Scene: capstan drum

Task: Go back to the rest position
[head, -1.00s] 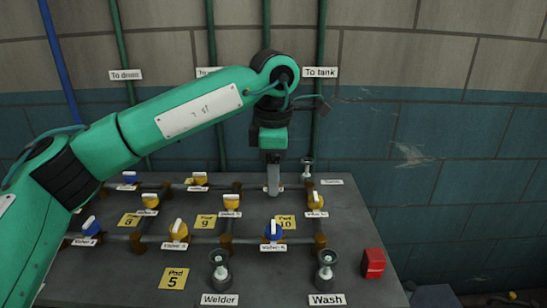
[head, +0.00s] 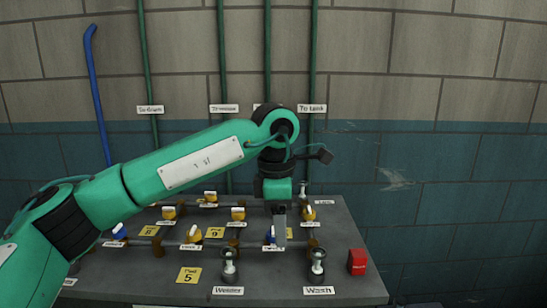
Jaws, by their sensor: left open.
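My left arm comes in from the left, and its green and black gripper (head: 280,240) points down over the right half of the grey valve table (head: 350,285). The gripper is open, with nothing seen between its fingers. It partly covers a blue valve (head: 269,236) behind it. I cannot tell whether the fingertips touch anything. My right gripper is out of view.
Yellow valves (head: 194,233) and (head: 309,212) and another blue valve (head: 119,231) sit on the pipework. Hose fittings (head: 230,266) and (head: 317,262) stand at the front, with a red box (head: 357,262) at right. Green pipes (head: 221,60) climb the wall.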

